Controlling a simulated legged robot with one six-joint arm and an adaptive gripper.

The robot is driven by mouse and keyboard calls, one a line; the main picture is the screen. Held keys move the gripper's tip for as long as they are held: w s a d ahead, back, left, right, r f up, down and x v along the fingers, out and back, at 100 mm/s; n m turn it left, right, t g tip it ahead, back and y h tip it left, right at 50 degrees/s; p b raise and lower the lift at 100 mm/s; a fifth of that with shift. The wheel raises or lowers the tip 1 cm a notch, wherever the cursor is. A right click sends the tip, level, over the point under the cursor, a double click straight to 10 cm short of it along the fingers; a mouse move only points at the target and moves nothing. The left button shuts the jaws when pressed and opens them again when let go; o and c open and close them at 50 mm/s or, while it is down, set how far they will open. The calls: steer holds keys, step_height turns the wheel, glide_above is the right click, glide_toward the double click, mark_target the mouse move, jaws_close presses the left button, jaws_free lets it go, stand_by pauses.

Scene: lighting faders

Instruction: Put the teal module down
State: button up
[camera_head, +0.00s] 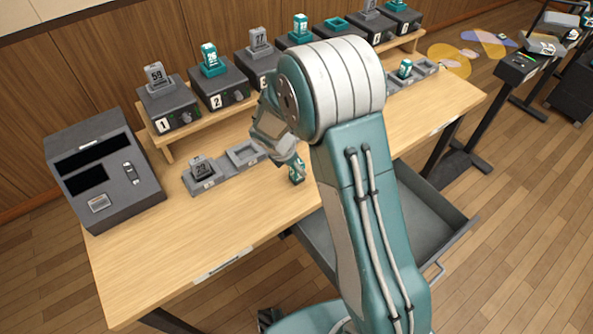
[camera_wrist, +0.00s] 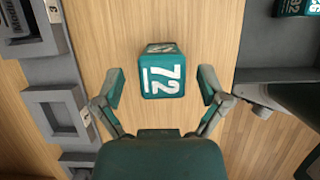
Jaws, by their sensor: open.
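The teal module (camera_head: 297,172) stands on the bare wooden tabletop in front of the grey trays. In the wrist view the teal module (camera_wrist: 162,75) shows a white 72 on its top face. My gripper (camera_wrist: 162,90) is open, with one finger on each side of the module and a visible gap on both sides. In the head view my gripper (camera_head: 291,163) is at the module, partly hidden behind my own arm.
Grey trays (camera_head: 215,184) lie left of the module, one socket holding a grey module (camera_head: 202,168). Behind, numbered dark units (camera_head: 170,104) carry grey and teal modules on a shelf. A dark console (camera_head: 104,165) stands at left. An open drawer (camera_head: 432,215) juts from the table front.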

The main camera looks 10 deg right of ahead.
steer(key=x, duration=0.3)
steer(key=shift+f, duration=0.15)
steer(key=c, duration=1.3)
jaws_close()
